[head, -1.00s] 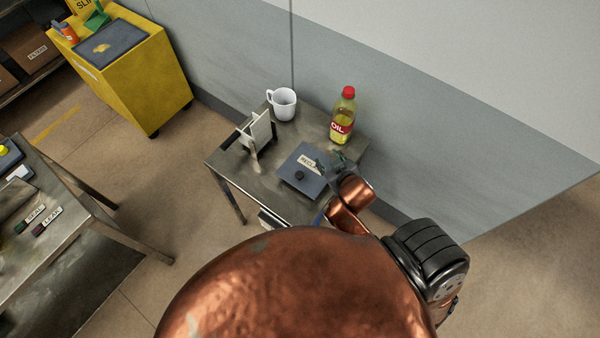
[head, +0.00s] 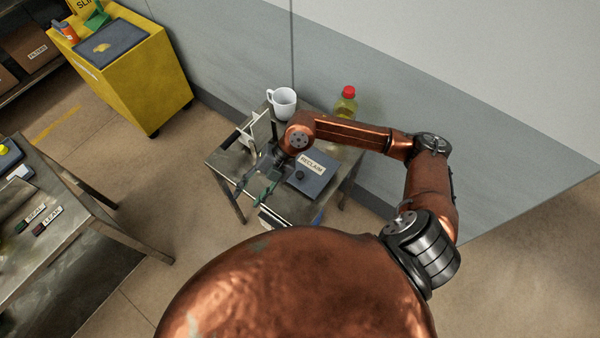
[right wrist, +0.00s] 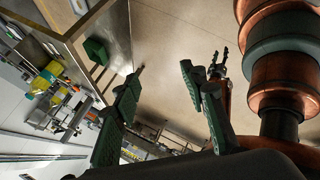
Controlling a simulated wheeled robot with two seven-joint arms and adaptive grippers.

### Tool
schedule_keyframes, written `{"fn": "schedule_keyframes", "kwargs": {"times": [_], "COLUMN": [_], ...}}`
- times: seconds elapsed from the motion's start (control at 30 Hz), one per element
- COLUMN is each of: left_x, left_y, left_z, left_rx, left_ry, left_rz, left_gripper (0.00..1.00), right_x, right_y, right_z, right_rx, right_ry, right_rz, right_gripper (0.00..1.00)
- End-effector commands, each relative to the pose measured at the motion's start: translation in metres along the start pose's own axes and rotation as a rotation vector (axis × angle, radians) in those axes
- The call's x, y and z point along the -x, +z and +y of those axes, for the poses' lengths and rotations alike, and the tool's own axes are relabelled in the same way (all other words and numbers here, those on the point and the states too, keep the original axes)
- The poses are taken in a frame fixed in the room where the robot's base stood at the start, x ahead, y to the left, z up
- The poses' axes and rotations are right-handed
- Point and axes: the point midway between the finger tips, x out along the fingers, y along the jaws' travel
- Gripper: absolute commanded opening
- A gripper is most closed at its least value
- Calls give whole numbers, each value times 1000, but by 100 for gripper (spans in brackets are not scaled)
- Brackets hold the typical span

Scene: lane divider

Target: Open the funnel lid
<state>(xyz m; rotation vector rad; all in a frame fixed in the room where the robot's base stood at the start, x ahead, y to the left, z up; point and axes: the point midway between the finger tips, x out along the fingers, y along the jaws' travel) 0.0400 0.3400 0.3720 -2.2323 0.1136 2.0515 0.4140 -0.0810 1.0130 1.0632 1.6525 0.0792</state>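The funnel lid (head: 311,178) is a flat blue-grey square labelled RECLAIM, with a dark round knob (head: 299,174). It lies flat and shut on the small metal table in the head view. My right gripper (head: 257,182) is open and empty, left of the lid and above the table's front left part; my right arm passes over the table behind the lid. In the right wrist view its two green fingers (right wrist: 160,95) stand wide apart with nothing between them. My left gripper (right wrist: 219,60) shows small there, its prongs seemingly apart. It is outside the head view.
On the small table (head: 222,160) stand a white mug (head: 282,103), a pale upright holder (head: 260,130) and an oil bottle (head: 345,104), partly hidden by my right arm. A wall is close behind. A workbench (head: 95,237) stands left, a yellow cabinet (head: 150,85) back left.

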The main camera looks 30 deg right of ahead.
Motion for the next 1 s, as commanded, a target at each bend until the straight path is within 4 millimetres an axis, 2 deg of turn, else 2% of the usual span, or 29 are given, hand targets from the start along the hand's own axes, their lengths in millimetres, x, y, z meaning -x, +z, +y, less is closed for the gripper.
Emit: {"fn": "schedule_keyframes", "kwargs": {"times": [0.03,0.1,0.2,0.3,0.37,0.47,0.8,1.0], "left_x": [0,0,0,0,0,1,4,4], "left_y": [0,0,0,0,0,0,-1,-1], "left_z": [0,0,0,0,0,0,0,0], "left_rx": [0,0,0,0,0,0,0,0], "left_ry": [0,0,0,0,0,0,0,0], "left_rz": [0,0,0,0,0,0,0,0], "left_gripper": [40,40,40,40,40,40,40,40], "right_x": [12,32,66,90,97,97,58,45], "right_y": [31,66,104,123,130,135,153,160], "right_z": [-25,-58,-90,-108,-113,-121,-148,-157], "right_rx": [-21,-69,-138,-188,-205,-217,-215,-213], "right_ry": [-128,-277,-427,-511,-537,-552,-551,-550], "right_rz": [-94,-212,-354,-443,-473,-489,-483,-484], "right_gripper": [39,39,39,39,39,39,39,39]}}
